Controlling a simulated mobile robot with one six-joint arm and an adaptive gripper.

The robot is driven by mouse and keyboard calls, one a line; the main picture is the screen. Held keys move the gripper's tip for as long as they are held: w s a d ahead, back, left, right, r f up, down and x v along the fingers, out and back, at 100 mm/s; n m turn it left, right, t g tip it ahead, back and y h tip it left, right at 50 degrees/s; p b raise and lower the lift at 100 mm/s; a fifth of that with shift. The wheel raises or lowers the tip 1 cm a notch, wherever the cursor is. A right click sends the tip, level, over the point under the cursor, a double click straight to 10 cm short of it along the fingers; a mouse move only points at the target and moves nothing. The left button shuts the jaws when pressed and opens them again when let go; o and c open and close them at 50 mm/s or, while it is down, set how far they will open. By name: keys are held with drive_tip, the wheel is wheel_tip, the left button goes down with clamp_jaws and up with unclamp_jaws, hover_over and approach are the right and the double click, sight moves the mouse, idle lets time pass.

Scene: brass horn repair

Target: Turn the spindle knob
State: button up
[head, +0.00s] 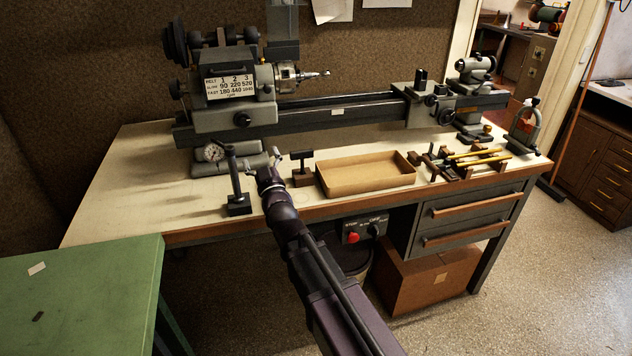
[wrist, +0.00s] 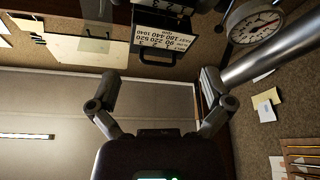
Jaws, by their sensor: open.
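The lathe headstock (head: 236,92) stands at the back left of the bench, with a belt-speed label plate on its front. A round black knob (head: 242,119) sits low on the headstock front; I cannot tell for certain that it is the spindle knob. My gripper (head: 264,168) is in front of and below the headstock, apart from it. In the wrist view my gripper (wrist: 160,95) has its two fingers spread wide with nothing between them. The label plate (wrist: 165,45) shows upside down beyond the fingers. I cannot make out the knob in the wrist view.
A dial gauge (head: 213,152) and a black stand (head: 237,190) are left of my gripper. The lathe bed (head: 345,112) runs along the back. The bench's left end is clear.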

drive_tip(key=d+f+m+g+h+p, duration=0.1)
drive_tip(key=d+f+g+h+p, duration=0.1)
drive_tip(key=d, duration=0.5)
drive_tip(key=d+f+m+g+h+p, duration=0.2)
drive_tip(key=d+f+g+h+p, duration=0.1)
drive_tip(key=d+g+p, duration=0.3)
drive_tip(key=shift+s+d+f+g+p, duration=0.25)
drive_tip(key=shift+d+f+g+p, duration=0.15)
drive_tip(key=shift+d+f+p, duration=0.4)
drive_tip(key=shift+d, duration=0.2)
drive_tip(key=s+d+f+m+g+h+p, duration=0.1)
drive_tip(key=s+d+f+m+g+p, duration=0.1)
drive_tip(key=s+d+g, duration=0.3)
drive_tip(key=s+d+f+m+g+h+p, duration=0.2)
drive_tip(key=s+d+g, duration=0.4)
drive_tip(key=s+d, duration=0.6)
drive_tip(key=shift+s+m+g+h+p, duration=0.3)
drive_tip(key=shift+s+m+p, duration=0.2)
drive_tip(key=shift+s+m, duration=0.4)
